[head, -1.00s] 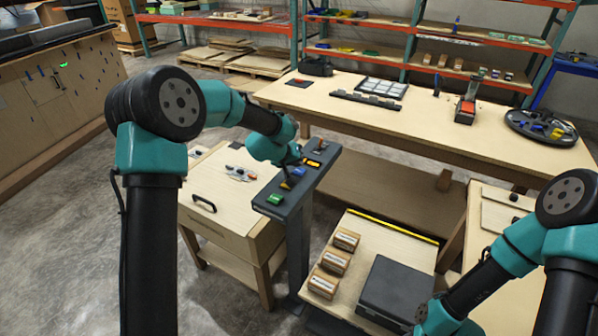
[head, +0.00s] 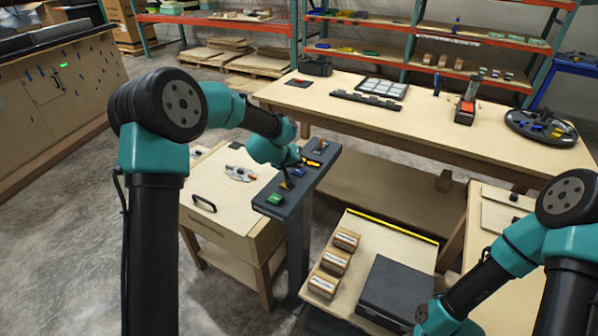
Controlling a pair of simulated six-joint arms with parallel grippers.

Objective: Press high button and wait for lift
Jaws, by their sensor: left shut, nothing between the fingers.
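The dark grey console (head: 272,208) stands on a post in front of the wooden cabinet. A green button (head: 275,199) is at its near end, with a small yellow-orange and blue piece (head: 287,185) beyond it. A further yellow or orange part (head: 321,146) shows near the far end. Button labels are too small to read. My left gripper (head: 308,162) is over the middle to far part of the console, shut and empty. The wrist partly hides the buttons, and I cannot tell whether the fingertips touch one. My right arm is at the lower right; its gripper is out of view.
A wooden cabinet (head: 222,218) is left of the console. A low table (head: 385,238) with several small boxes and a dark case (head: 392,292) is to the right. A long workbench (head: 440,122) runs behind, with shelves beyond.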

